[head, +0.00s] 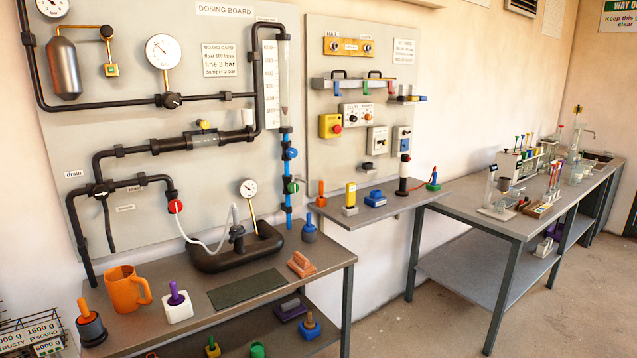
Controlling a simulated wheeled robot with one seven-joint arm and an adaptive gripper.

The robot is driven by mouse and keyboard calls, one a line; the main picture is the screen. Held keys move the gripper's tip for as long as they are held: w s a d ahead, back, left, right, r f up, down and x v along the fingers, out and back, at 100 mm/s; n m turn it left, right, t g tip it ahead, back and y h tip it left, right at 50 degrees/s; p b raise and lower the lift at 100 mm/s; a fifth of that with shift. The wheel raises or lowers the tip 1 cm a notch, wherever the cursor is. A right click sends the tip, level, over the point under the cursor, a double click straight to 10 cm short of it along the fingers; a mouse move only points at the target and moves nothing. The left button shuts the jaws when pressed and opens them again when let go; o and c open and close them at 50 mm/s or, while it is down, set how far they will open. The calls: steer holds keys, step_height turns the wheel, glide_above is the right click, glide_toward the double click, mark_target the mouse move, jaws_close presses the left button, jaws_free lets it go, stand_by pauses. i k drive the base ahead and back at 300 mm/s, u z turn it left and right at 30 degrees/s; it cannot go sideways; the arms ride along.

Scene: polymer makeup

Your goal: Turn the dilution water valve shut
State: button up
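The dosing board (235,105) on the left wall carries black pipes and several valves. A blue pipe (287,218) runs down its right side, with a blue valve knob (291,153) and a green knob (294,187) below it. A red knob (176,206) sits at the end of the lower black pipe. Black handles show under the upper gauge (171,100) and near the drain label (99,191). No readable label marks the dilution water valve, and I cannot tell which valve is open or shut. My gripper is not in view.
A bench (145,328) below the board holds an orange jug (122,288), a purple-handled block (178,303) and a dark mat (246,287). A black curved trough (235,256) stands close to the blue pipe. A shelf (350,218) adjoins at right; floor (560,290) is clear in front.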

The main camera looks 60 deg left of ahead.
mark_target(293, 187)
steer(key=z, duration=0.05)
steer(key=i, duration=1.3)
steer(key=u, duration=2.95)
